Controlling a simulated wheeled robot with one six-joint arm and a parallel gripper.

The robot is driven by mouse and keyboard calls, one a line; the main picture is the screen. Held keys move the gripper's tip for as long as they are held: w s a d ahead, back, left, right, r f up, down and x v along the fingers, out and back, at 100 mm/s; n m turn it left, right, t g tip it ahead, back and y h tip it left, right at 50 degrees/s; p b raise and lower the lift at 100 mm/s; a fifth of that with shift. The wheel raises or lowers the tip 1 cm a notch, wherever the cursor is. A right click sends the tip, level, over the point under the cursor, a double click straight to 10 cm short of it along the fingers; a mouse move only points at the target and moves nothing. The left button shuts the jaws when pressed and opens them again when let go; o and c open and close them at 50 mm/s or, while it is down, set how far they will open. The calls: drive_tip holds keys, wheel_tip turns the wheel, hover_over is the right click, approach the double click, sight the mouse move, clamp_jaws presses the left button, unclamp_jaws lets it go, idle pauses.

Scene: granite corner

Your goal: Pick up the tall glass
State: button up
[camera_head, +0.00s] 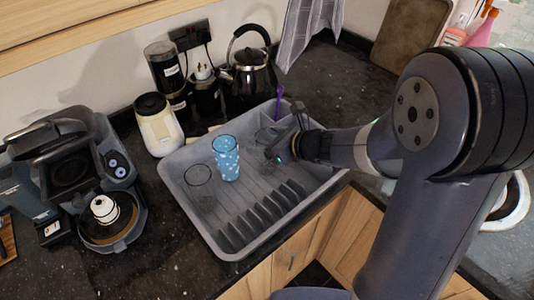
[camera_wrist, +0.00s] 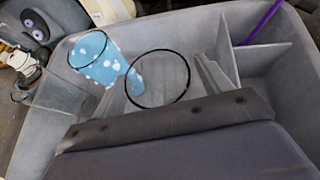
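A blue glass with white spots (camera_head: 226,158) stands upright in the grey dish rack (camera_head: 225,242). A clear glass (camera_head: 199,184) stands left of it, and another clear glass (camera_head: 266,136) is to its right, beside my gripper (camera_head: 278,150). In the wrist view the blue glass (camera_wrist: 97,58) is at upper left, the near clear glass (camera_wrist: 160,80) is in the middle and the other clear glass (camera_wrist: 58,97) is at left. My gripper is low over the rack, right of the blue glass. Its fingertips are unclear, and I cannot tell whether it touches the near clear glass.
A purple utensil (camera_head: 279,100) stands in the rack's back compartment. A black kettle (camera_head: 250,75), a cream jar (camera_head: 157,125) and a coffee machine (camera_head: 75,180) stand behind and left of the rack. The rack's front slots are empty.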

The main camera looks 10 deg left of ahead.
drive_tip(key=c, duration=1.3)
